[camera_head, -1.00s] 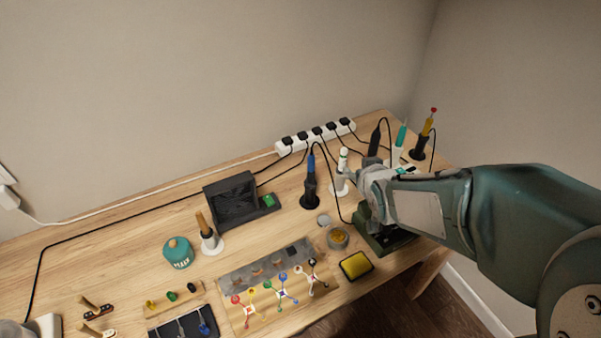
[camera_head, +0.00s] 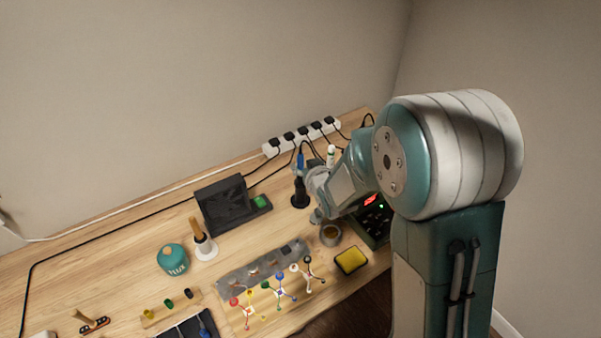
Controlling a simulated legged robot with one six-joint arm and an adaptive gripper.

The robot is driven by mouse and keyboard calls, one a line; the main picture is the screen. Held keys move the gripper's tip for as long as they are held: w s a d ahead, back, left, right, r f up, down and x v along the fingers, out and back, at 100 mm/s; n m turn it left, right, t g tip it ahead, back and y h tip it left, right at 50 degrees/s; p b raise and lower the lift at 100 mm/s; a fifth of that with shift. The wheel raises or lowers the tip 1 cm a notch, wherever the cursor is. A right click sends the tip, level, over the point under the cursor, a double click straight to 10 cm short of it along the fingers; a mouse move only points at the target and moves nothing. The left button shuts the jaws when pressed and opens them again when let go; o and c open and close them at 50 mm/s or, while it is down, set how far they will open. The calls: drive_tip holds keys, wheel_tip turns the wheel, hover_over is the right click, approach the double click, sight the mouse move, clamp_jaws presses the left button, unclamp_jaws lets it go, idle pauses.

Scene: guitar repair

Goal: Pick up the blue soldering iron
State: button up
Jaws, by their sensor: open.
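The blue soldering iron (camera_head: 300,161) stands upright in a black stand (camera_head: 300,199) at the back of the workbench, left of my gripper. Its blue upper part shows above the dark holder. My gripper (camera_head: 313,180) is open at the end of my arm, close to the right side of the iron and its stand. The fingers are small and partly hidden by my own wrist, so I cannot tell whether they touch the iron or are around it.
A white power strip (camera_head: 302,138) with several black plugs lies behind the iron, with cables around it. A black fan box (camera_head: 226,204) stands left. A white-capped bottle (camera_head: 331,155), small round tin (camera_head: 330,235), station with red display (camera_head: 376,222) and yellow sponge (camera_head: 351,260) are near my arm.

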sight(301, 162)
drive_tip(key=x, duration=0.4)
drive_tip(key=shift+s+a+f, duration=0.1)
drive_tip(key=shift+s+a, duration=0.05)
drive_tip(key=shift+a, duration=0.1)
drive_tip(key=shift+d, duration=0.25)
clamp_jaws()
wheel_tip(301, 162, up, 10)
idle(0.5)
